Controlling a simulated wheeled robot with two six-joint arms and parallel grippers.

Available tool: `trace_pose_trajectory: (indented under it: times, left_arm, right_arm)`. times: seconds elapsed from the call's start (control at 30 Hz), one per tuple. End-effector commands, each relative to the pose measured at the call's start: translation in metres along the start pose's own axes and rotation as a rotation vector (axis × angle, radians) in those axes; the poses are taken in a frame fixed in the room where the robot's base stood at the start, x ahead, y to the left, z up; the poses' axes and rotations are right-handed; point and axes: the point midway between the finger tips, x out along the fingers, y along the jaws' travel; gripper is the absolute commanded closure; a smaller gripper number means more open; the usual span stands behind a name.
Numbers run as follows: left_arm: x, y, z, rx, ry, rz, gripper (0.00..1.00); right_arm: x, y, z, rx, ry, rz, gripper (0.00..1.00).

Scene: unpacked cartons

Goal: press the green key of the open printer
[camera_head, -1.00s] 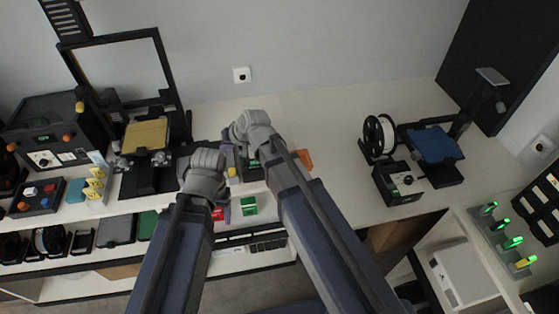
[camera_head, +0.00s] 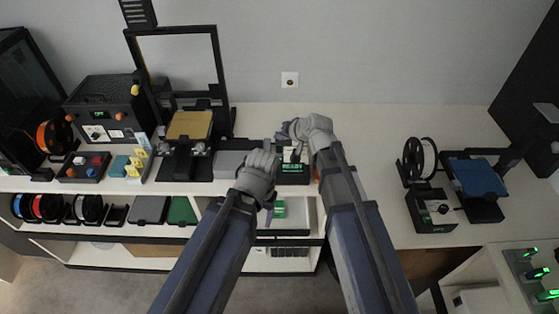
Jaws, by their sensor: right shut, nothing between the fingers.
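The open-frame printer (camera_head: 221,62) with a yellow bed (camera_head: 190,125) stands on the counter, left of centre. To its right is a dark control box with a lit green screen (camera_head: 292,168), which seems to read READY. My right gripper (camera_head: 284,131) is shut and empty, just above and behind the screen, apart from the green key.
A second printer with a blue bed (camera_head: 476,178) and a white spool (camera_head: 420,158) stand at the right. The counter between my right arm and that spool is clear.

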Motion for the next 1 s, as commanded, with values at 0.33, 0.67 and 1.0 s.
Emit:
trace_pose_trajectory:
  times: [0.33, 0.67, 1.0]
  left_arm:
    - [0.046, 0.004, -0.003, -0.002, 0.000, 0.000, 0.34]
    - [0.080, 0.008, -0.005, -0.002, 0.000, 0.000, 0.34]
    - [0.080, 0.008, -0.005, -0.002, 0.000, 0.000, 0.34]
  right_arm:
    - [0.032, 0.023, 0.024, 0.000, 0.000, 0.000, 1.00]
    - [0.056, 0.041, 0.041, 0.000, 0.000, 0.000, 1.00]
    - [0.056, 0.041, 0.041, 0.000, 0.000, 0.000, 1.00]
